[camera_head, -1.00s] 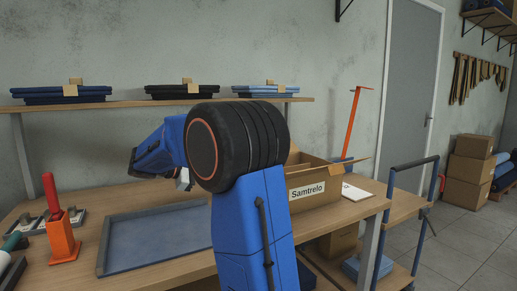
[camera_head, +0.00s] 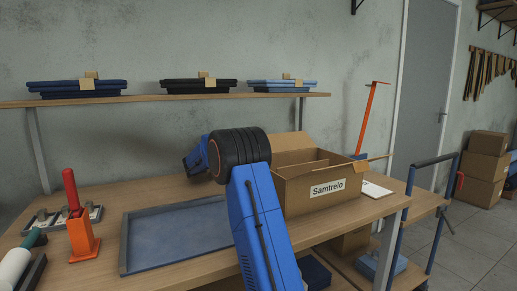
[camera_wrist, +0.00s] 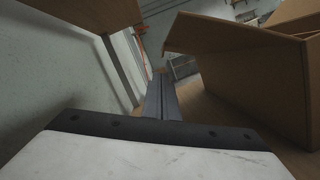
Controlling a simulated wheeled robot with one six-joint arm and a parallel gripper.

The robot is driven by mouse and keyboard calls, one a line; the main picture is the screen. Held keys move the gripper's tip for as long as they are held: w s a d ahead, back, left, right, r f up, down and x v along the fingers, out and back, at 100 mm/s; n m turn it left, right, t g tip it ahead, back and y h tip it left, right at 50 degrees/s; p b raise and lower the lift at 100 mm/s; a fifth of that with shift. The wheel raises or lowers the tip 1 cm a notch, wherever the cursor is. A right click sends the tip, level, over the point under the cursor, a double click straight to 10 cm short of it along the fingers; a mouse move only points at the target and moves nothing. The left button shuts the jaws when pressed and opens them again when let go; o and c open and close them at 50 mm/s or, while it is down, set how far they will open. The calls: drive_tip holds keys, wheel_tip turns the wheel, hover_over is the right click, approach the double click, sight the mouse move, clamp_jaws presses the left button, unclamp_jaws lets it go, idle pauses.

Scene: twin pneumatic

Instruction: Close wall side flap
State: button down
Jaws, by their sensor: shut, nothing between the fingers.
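An open cardboard box (camera_head: 322,189) labelled "Samtrelo" stands on the workbench. Its wall-side flap (camera_head: 293,142) stands up at the back in the head view, and a flap at the right end sticks outward. In the wrist view the box (camera_wrist: 275,78) is at right, and a flap (camera_wrist: 225,36) juts from its top edge toward the wall. My gripper (camera_wrist: 163,92) is shut and empty, low between the wall and the box, apart from the flap.
A shallow blue-grey tray (camera_head: 180,237) lies left of the box. An orange holder with a red handle (camera_head: 80,232) stands further left. A blue trolley is at right.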

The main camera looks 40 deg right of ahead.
drive_tip(key=x, duration=0.8)
drive_tip(key=shift+d, duration=0.2)
drive_tip(key=shift+d+r, duration=0.1)
drive_tip(key=shift+r, duration=0.05)
